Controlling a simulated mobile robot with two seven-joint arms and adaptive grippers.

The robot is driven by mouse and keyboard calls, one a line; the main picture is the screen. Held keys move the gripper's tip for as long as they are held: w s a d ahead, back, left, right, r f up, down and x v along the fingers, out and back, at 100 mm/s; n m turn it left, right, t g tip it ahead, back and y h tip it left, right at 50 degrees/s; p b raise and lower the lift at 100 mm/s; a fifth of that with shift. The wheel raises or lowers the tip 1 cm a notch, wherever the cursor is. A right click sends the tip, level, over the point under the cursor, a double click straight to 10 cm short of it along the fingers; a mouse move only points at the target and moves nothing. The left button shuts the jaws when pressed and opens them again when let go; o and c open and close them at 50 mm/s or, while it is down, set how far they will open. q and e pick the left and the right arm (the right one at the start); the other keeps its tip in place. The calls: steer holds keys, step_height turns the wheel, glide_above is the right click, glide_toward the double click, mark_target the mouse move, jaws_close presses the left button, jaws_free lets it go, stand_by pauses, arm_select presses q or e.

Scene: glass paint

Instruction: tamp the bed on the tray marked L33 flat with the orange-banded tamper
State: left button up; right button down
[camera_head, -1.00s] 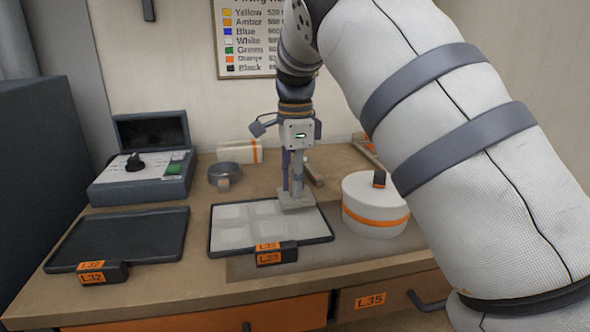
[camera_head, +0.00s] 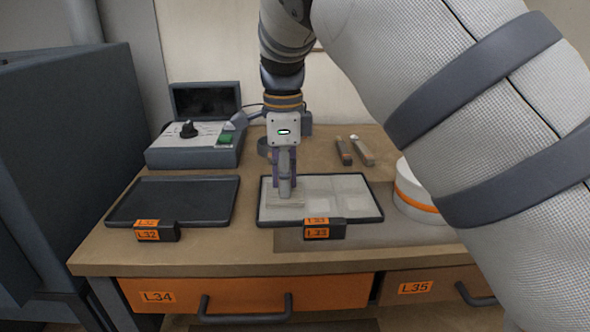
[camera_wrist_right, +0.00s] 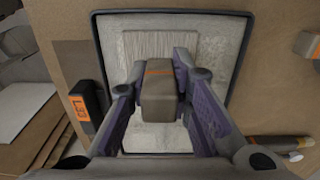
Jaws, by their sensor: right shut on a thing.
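The tray marked L33 (camera_head: 378,217) lies on the bench with a thin pale bed (camera_head: 350,187) in it, showing faint square patches. Its label block (camera_head: 324,229) is at the front edge. My right gripper (camera_head: 286,180) points down over the tray's left part and is shut on the tamper's upright handle. In the right wrist view the handle (camera_wrist_right: 158,95) shows an orange band across its top, between my fingers. The tamper's flat plate (camera_head: 285,202) is low at the bed's left part; whether it touches is hard to tell. My left gripper is out of view.
Tray L32 (camera_head: 120,215), dark and empty, lies to the left. A control box (camera_head: 195,155) stands behind it. A white round container with an orange band (camera_head: 415,205) is right of L33, partly hidden by my arm. Two small tools (camera_head: 362,150) lie behind.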

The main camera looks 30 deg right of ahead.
steer(key=shift+s+a+r, duration=0.4)
steer(key=shift+s+r, duration=0.15)
steer(key=shift+s, duration=0.25)
glide_above(350, 206)
steer(key=shift+d+f, duration=0.15)
steer(key=shift+f, duration=0.6)
steer(key=shift+f, duration=0.1)
steer(key=shift+f, duration=0.1)
steer(key=shift+f, duration=0.4)
steer(key=shift+r, duration=1.15)
